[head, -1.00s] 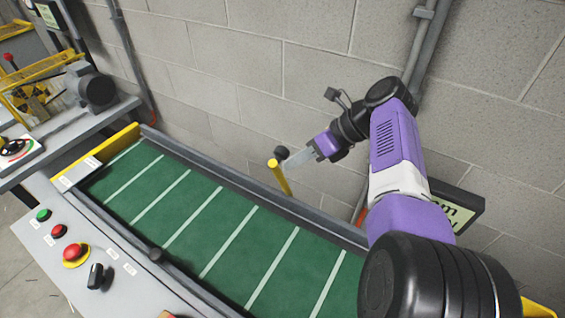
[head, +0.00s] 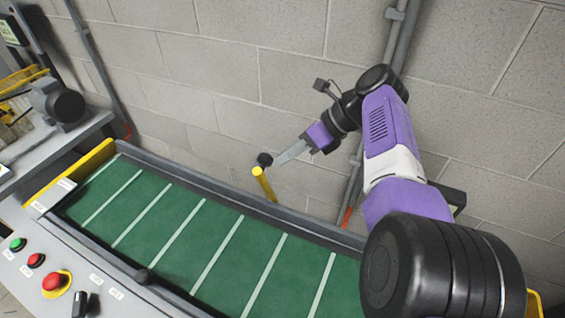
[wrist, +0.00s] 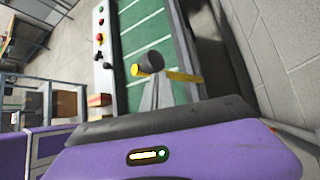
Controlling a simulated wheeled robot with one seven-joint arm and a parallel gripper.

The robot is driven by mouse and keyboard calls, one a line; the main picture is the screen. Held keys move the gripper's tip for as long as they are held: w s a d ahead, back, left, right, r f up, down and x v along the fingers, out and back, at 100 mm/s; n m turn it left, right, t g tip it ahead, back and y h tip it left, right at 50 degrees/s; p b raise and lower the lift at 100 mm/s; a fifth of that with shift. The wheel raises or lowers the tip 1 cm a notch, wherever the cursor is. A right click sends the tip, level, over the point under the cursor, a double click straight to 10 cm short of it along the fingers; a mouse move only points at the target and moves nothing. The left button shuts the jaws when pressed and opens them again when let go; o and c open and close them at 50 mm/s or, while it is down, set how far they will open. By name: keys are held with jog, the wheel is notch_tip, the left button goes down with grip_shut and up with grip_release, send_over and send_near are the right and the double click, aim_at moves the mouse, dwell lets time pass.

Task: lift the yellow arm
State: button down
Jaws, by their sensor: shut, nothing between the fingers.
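The yellow arm (head: 264,184) is a short yellow rod with a black knob at its top, standing by the far rail of the green conveyor and leaning a little left in the head view. My gripper (head: 279,161) is shut and empty, its fingertips just right of the knob. In the wrist view the yellow arm (wrist: 184,76) lies crosswise just past the fingertips of my gripper (wrist: 158,84), with the black knob beside them at upper left. I cannot tell whether they touch. The rod's lower end is hard to make out.
The conveyor belt (head: 170,235) is green with white cross stripes and bare. A control panel (head: 60,278) with green, red and black controls runs along its near side. A block wall (head: 220,90) with grey pipes (head: 391,45) stands close behind. A grey motor (head: 62,104) sits at the left.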

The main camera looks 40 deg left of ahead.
jog(key=v, duration=0.5)
jog(key=shift+d+f+b, duration=0.15)
jog(key=shift+d+b, duration=0.25)
jog(key=shift+d, duration=0.1)
jog(key=shift+f, duration=0.1)
